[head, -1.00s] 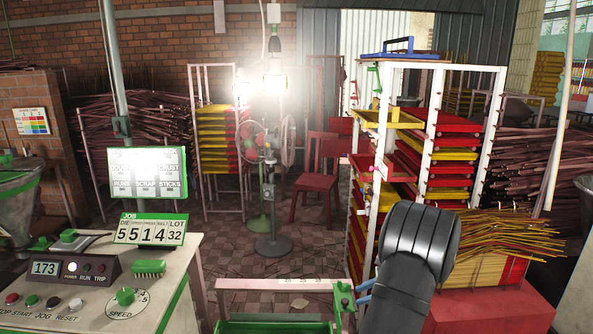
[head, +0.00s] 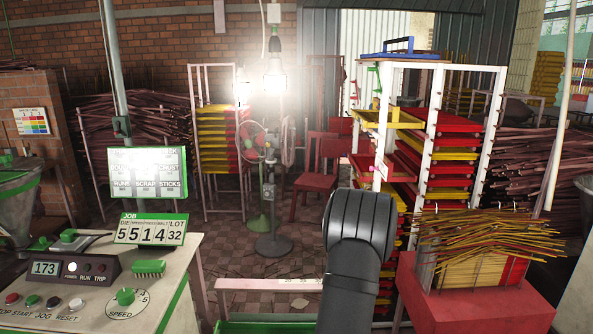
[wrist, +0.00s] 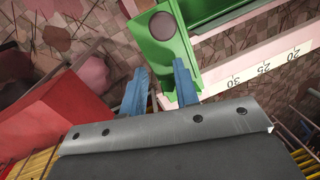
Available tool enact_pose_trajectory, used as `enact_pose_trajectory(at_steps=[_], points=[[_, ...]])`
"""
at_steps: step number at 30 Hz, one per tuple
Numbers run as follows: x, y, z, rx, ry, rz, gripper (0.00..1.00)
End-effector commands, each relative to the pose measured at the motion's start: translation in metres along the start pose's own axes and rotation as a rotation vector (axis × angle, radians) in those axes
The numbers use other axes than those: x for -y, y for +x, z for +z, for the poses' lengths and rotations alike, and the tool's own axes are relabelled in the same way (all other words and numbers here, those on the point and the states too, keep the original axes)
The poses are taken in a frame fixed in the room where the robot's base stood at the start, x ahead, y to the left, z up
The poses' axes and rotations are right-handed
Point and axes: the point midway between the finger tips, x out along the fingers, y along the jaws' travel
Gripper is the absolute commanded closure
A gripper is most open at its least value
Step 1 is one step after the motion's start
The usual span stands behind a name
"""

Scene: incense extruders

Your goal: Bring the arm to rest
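My gripper (wrist: 160,85) shows in the wrist view as two blue fingers. They stand apart with a gap between them, and I see nothing held there. A green bracket with a round brown disc (wrist: 163,25) lies beyond the fingertips, near the right finger; whether they touch I cannot tell. In the head view my dark arm stands right of centre at the front. The fingers are hidden in that view.
A white scale bar (head: 268,284) runs across the front, beside a green machine part (head: 265,327). A control panel (head: 120,290) stands at left. A white rack of trays (head: 432,140) and a red block (head: 475,312) with incense sticks (head: 490,240) stand at right.

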Motion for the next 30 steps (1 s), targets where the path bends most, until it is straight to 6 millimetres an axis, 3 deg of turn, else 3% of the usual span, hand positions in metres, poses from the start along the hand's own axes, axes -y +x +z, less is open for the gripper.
enact_pose_trajectory(at_steps=[7, 12, 30], points=[[0.024, -0.005, -0.026, -0.037, -0.318, 0.171, 0.72], [0.021, -0.005, -0.025, -0.029, -0.403, 0.168, 0.72], [0.021, -0.004, -0.025, -0.024, -0.453, 0.167, 0.72]])
